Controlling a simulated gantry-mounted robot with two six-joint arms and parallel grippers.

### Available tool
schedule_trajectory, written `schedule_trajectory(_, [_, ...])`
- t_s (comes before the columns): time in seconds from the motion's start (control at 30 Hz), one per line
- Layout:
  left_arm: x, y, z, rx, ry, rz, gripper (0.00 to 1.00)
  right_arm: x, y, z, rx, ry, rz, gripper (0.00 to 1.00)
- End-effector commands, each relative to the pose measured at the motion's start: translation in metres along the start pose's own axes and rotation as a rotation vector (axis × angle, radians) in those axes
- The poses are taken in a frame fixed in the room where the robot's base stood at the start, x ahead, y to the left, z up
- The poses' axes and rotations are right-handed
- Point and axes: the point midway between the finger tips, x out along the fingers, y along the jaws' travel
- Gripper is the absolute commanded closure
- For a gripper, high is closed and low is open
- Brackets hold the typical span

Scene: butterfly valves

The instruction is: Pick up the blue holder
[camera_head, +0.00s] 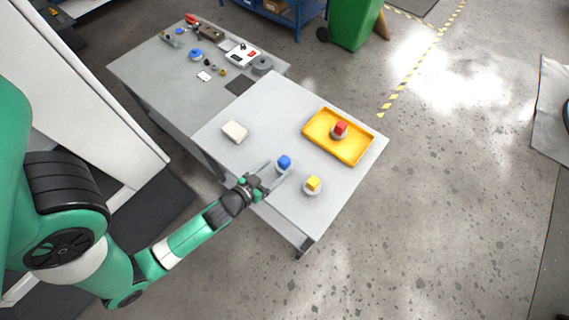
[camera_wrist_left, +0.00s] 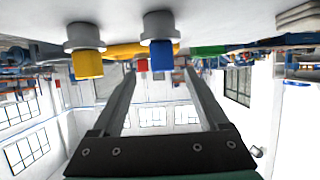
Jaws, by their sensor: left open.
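The blue holder (camera_head: 284,162) is a blue block on a round pale grey base, standing on the near table. My left gripper (camera_head: 277,169) is open at the near-left side of it, fingers pointing towards it. In the left wrist view, which is upside down, the blue holder (camera_wrist_left: 160,52) shows beyond and between the tips of the open left gripper (camera_wrist_left: 160,75). No finger clearly touches it, and the exact gap is hard to tell. My right gripper is not in view.
A yellow holder (camera_head: 313,184) stands close to the right of the blue one. A red holder (camera_head: 340,128) sits in a yellow tray (camera_head: 352,153). A whitish block (camera_head: 235,131) lies at left. A second table (camera_head: 150,68) behind carries several small parts.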

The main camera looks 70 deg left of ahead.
Motion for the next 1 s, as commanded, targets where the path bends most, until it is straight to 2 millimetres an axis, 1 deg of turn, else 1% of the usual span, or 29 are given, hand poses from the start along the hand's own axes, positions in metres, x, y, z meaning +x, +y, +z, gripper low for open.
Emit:
schedule_trajectory(0.03, [0.011, 0.0, -0.002, -0.002, 0.002, -0.002, 0.22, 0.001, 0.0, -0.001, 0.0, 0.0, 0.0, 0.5])
schedule_trajectory(0.13, [0.03, 0.0, -0.002, -0.001, 0.003, -0.001, 0.22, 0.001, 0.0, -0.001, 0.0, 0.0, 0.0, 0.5])
schedule_trajectory(0.23, [0.041, 0.0, -0.001, -0.001, 0.001, 0.0, 0.22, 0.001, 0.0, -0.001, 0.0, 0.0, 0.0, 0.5])
schedule_trajectory(0.43, [0.048, -0.001, -0.002, -0.002, 0.001, 0.0, 0.22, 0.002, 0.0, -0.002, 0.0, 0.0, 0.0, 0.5])
schedule_trajectory(0.47, [0.051, -0.001, -0.002, -0.002, 0.001, 0.0, 0.22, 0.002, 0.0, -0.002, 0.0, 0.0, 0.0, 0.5])
schedule_trajectory(0.6, [0.076, -0.005, -0.004, -0.002, 0.003, -0.001, 0.22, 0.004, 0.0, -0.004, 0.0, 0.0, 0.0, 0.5])
schedule_trajectory(0.7, [0.091, -0.004, -0.001, -0.001, 0.002, 0.001, 0.22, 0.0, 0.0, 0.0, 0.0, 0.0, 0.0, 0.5])
schedule_trajectory(0.8, [0.095, -0.004, -0.001, -0.001, 0.001, 0.001, 0.22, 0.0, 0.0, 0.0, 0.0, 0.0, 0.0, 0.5])
schedule_trajectory(0.97, [0.095, -0.004, -0.002, 0.0, 0.001, 0.001, 0.22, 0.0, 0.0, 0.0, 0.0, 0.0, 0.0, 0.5])
schedule_trajectory(1.0, [0.095, -0.004, -0.002, 0.0, 0.001, 0.001, 0.28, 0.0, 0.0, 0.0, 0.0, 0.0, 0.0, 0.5])
